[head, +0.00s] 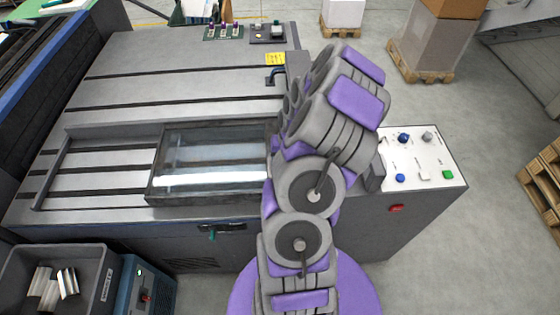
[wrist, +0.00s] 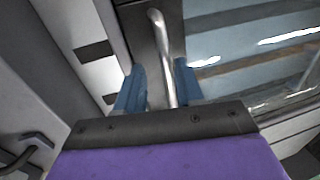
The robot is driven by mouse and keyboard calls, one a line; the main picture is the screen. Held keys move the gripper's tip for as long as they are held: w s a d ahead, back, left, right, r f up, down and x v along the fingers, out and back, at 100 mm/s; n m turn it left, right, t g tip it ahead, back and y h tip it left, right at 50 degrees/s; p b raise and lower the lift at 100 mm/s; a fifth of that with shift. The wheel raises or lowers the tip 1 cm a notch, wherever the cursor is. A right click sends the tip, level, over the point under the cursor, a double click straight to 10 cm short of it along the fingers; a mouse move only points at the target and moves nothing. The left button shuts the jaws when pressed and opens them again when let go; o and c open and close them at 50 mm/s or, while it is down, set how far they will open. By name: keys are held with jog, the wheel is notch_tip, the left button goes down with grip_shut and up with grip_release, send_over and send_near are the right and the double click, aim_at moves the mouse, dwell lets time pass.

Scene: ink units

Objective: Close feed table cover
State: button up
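The feed table cover (head: 158,172) is a dark-framed clear panel on the grey machine's top. It lies over the right part of a recessed bay (head: 95,180), whose left part is uncovered and shows dark and light strips. In the wrist view the cover's glass (wrist: 250,50) fills the right side, beside a dark frame with a metal bar handle (wrist: 158,35). My gripper (wrist: 158,88) has its two blue fingers apart, one on each side of the handle. A gap shows at the left finger; contact on the right is unclear. In the head view my arm hides the gripper.
A white control panel (head: 420,162) with coloured knobs and buttons is right of my arm. A grey bin (head: 88,265) with metal pieces and a blue box (head: 148,285) stand at the front left. Pallets with boxes stand behind.

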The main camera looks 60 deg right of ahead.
jog(key=shift+w+a, duration=0.1)
jog(key=shift+r, duration=0.3)
notch_tip(320, 180, up, 16)
jog(key=s+d+p, duration=0.2)
jog(key=shift+s+d, duration=0.2)
jog(key=shift+s, duration=0.1)
jog(key=shift+r, duration=0.1)
